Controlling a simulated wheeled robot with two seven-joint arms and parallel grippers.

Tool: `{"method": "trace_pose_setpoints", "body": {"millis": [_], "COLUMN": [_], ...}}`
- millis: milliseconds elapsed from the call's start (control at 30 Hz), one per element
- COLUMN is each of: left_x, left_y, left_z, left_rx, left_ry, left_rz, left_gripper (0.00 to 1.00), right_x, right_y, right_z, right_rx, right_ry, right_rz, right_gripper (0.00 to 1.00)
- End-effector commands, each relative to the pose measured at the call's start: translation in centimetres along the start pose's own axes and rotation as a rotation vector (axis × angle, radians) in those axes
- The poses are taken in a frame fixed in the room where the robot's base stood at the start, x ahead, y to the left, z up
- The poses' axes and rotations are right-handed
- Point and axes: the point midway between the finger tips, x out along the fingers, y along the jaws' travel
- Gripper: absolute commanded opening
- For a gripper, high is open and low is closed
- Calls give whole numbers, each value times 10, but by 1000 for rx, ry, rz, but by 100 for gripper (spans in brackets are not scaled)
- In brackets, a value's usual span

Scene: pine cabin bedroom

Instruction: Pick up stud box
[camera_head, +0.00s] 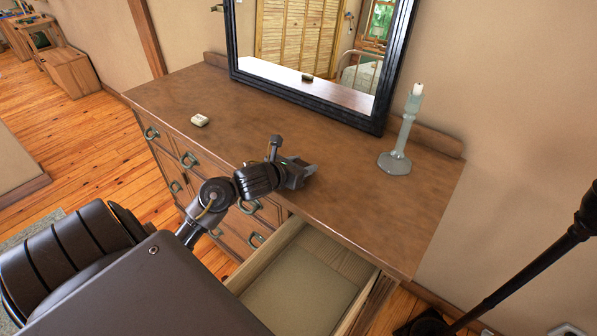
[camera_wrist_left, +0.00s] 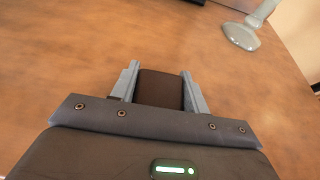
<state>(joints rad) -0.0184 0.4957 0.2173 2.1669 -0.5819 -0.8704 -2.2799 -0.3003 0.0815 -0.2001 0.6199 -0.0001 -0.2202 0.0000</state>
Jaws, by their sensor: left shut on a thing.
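A small dark brown box, which I take for the stud box (camera_wrist_left: 160,88), sits between the two grey fingers in the left wrist view. My left gripper (camera_head: 303,173) is over the dresser top near its front edge, and it also shows in the left wrist view (camera_wrist_left: 158,86), shut on the box from both sides. In the head view the gripper hides most or all of the box. Whether the box touches the wood below, I cannot tell. My right gripper is not in view.
The dresser top (camera_head: 250,130) is mostly clear. A small cream box (camera_head: 199,120) lies at its left. A candlestick (camera_head: 396,150) stands at the right, near the black-framed mirror (camera_head: 380,110). An open, empty-looking drawer (camera_head: 300,285) juts out below. A dark pole (camera_head: 530,270) stands right.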

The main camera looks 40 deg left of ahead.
Motion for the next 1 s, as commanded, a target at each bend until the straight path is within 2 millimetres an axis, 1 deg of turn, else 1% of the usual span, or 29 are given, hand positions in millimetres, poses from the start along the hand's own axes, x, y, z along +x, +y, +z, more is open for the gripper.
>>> {"method": "trace_pose_setpoints", "body": {"millis": [67, 267, 467, 567, 667, 700, 900, 967, 1000], "left_x": [0, 0, -3, -7, -14, -27, -82, -95, -103], "left_y": [0, 0, 0, 0, 1, 5, 18, 24, 26], "left_z": [0, 0, 7, 17, 34, 41, 71, 64, 64], "left_rx": [0, 0, 4, 6, 12, 13, 18, 15, 14], "left_ry": [0, 0, -1, -3, -4, -2, 1, 5, 6], "left_rz": [0, 0, 0, 0, 2, 3, 1, 2, 0], "left_gripper": [22, 22, 22, 22, 22, 22, 22, 22, 22], "right_x": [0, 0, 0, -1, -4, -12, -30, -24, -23], "right_y": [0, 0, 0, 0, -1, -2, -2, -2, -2], "right_z": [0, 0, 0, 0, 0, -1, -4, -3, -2], "right_rx": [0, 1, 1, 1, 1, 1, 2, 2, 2], "right_ry": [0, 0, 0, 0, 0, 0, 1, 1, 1], "right_rz": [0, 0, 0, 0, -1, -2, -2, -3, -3], "right_gripper": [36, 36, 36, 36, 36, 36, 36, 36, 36]}}
